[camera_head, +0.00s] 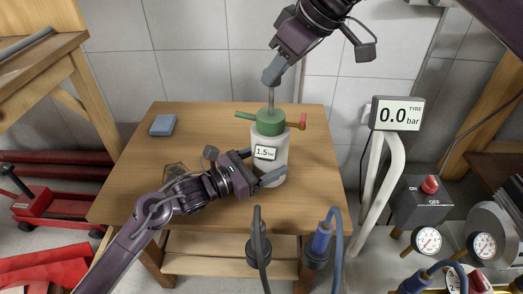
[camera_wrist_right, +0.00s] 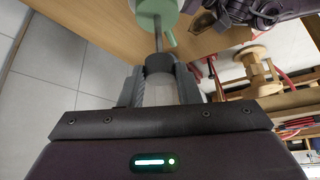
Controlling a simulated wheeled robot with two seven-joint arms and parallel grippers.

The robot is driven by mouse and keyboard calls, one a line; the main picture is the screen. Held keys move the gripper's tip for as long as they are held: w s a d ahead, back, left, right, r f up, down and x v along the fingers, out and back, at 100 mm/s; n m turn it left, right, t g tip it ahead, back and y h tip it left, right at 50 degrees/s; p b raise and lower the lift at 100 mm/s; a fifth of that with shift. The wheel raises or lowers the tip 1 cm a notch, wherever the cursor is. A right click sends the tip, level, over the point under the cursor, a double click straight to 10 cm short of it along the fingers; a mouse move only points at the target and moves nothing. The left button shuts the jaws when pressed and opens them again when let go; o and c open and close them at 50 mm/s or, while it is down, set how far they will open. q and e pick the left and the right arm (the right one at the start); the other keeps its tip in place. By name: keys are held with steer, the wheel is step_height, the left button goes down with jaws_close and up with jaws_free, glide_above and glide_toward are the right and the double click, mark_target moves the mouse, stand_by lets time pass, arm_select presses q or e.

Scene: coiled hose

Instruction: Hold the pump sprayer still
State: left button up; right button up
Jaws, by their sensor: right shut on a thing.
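The pump sprayer (camera_head: 280,157) stands upright on the wooden table, with a white body, a green top and a 1.5 bar label. My left gripper (camera_head: 262,170) is low at the sprayer's body, with one finger across its front. Its other finger is partly hidden, so I cannot tell whether it grips. My right gripper (camera_head: 271,76) is above, shut on the pump handle (camera_wrist_right: 160,93) at the top of the thin rod. In the right wrist view the rod runs to the sprayer's green top (camera_wrist_right: 160,10).
The table (camera_head: 140,140) holds a blue block (camera_head: 163,125) at the back left. A display (camera_head: 398,114) reading 0.0 bar stands at the right, above a grey switch box (camera_head: 413,205). Gauges (camera_head: 428,240) are at the lower right. Two hose fittings (camera_head: 320,243) stand before the table.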

mark_target(264, 112)
steer(key=shift+f, duration=2.9)
steer(key=o, duration=1)
steer(key=shift+r, duration=0.1)
steer(key=shift+c, duration=0.2)
steer(key=shift+r, duration=3.55)
